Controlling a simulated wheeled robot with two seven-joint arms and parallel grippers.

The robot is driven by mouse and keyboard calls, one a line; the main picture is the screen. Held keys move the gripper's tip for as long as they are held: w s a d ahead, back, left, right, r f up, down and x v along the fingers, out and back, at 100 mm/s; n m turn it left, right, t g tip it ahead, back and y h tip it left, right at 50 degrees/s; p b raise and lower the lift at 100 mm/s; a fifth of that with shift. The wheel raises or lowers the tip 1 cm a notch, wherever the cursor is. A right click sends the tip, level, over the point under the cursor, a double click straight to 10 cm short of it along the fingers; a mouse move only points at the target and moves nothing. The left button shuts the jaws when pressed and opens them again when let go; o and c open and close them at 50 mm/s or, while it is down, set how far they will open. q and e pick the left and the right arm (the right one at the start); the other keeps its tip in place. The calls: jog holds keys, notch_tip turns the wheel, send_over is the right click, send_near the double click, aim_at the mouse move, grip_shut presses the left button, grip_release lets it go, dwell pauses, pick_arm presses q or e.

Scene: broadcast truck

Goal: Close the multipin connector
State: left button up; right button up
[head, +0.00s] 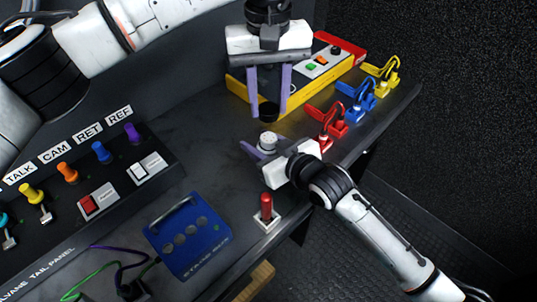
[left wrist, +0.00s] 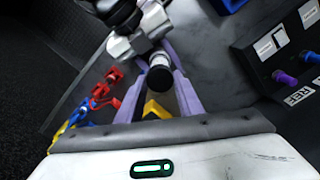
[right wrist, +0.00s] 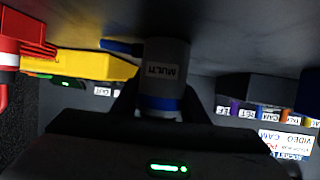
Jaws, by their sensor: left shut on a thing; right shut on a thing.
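My left gripper (head: 267,106) points down with its purple fingers around a black cylindrical connector half (head: 268,111). In the left wrist view this black half (left wrist: 160,80) sits between the fingertips. My right gripper (head: 264,150) comes in from the lower right, shut on a grey cylindrical connector half (head: 268,139). In the right wrist view the grey half (right wrist: 165,62) carries a MULTI label and a blue ring. In the head view the halves appear apart, the black one farther back. In the left wrist view they overlap, so the gap is hard to judge.
A yellow-and-red button box (head: 300,72) stands behind the left gripper. Red (head: 333,128), blue (head: 357,110) and yellow (head: 383,82) cabled connectors line the right bench edge. A red-handled lever (head: 266,205) and blue stage box (head: 188,237) stand in front.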

pick_arm(q)
send_over(269, 137)
jog(key=shift+f, duration=2.5)
jog(key=shift+f, duration=0.1)
jog(key=shift+f, duration=0.8)
jog(key=shift+f, duration=0.6)
jog(key=m, duration=0.5)
jog(key=shift+m, duration=0.3)
jog(key=m, duration=0.4)
